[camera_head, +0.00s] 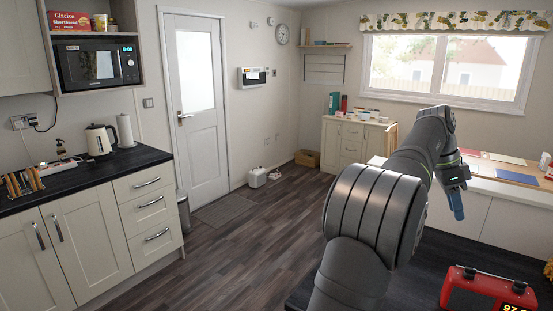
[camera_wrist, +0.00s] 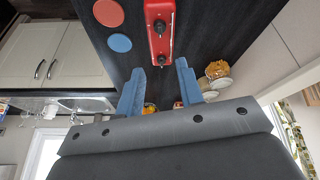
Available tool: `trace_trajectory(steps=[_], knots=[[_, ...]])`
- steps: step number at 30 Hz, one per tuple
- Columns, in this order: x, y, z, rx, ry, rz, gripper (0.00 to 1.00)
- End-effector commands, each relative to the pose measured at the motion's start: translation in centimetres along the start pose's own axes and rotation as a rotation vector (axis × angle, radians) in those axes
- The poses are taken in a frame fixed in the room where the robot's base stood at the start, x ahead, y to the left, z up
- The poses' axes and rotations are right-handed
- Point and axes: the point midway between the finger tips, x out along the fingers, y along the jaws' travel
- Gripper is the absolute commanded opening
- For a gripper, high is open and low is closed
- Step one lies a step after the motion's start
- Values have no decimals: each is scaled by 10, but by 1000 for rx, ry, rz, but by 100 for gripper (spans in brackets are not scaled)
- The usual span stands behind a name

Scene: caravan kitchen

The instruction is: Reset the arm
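My arm reaches from the bottom of the head view up and to the right. My gripper (camera_head: 456,205) hangs at its end with blue fingers pointing down. In the wrist view the two blue fingers of my gripper (camera_wrist: 160,78) stand apart with a clear gap and nothing between them. The gripper is open and empty, above the dark worktop (camera_wrist: 205,30).
A red device (camera_head: 487,288) with a lit display stands on the dark worktop at lower right; it also shows in the wrist view (camera_wrist: 160,32). A red disc (camera_wrist: 108,13) and a blue disc (camera_wrist: 120,43) lie beside it. A jar (camera_wrist: 217,69) stands nearby.

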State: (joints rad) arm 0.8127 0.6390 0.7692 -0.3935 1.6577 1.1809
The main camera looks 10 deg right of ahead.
Motion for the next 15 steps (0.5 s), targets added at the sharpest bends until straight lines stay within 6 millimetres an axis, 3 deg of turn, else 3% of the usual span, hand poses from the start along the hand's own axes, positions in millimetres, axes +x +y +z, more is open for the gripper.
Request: trace_trajectory(steps=[15], knots=[[107, 0, 0, 0, -1, 3, 34]])
